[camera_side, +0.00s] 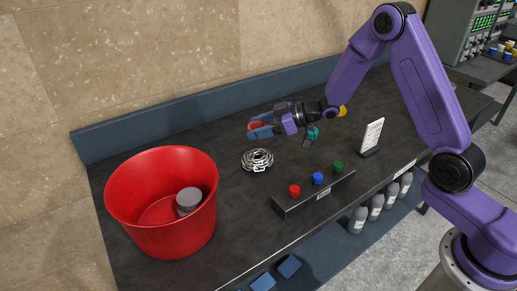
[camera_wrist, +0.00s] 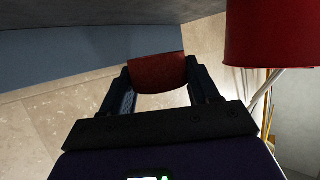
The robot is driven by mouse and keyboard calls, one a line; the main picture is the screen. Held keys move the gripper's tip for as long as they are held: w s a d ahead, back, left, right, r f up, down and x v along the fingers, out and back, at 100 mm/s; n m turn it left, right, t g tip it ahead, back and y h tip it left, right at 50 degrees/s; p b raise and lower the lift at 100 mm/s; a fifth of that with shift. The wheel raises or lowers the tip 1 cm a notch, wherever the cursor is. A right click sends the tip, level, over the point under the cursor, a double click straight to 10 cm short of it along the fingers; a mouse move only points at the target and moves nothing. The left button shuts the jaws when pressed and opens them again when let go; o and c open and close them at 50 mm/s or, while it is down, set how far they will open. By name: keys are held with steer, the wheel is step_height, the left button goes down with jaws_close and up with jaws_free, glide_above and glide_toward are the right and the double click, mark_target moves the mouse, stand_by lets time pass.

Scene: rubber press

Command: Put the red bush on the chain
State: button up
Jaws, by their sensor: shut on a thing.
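My gripper (camera_side: 258,130) is shut on the red bush (camera_side: 253,126), which is held above the table behind the chain. In the wrist view the red bush (camera_wrist: 158,72) sits between the two dark fingers. The silver chain (camera_side: 257,160) lies coiled on the dark table, just below and in front of my gripper in the side view. The bush is apart from the chain. The chain is not seen in the wrist view.
A large red tub (camera_side: 160,240) with a grey cylinder (camera_side: 189,200) inside stands at the left. A dark bar (camera_side: 312,195) with red, blue and green caps is at the front edge. A white card (camera_side: 371,135) stands to the right. A blue ledge (camera_side: 200,110) runs behind.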

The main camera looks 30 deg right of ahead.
mark_target(259, 153)
steer(key=shift+f, duration=3.15)
steer(key=shift+f, duration=0.1)
steer(key=o, duration=1)
steer(key=shift+o, duration=0.2)
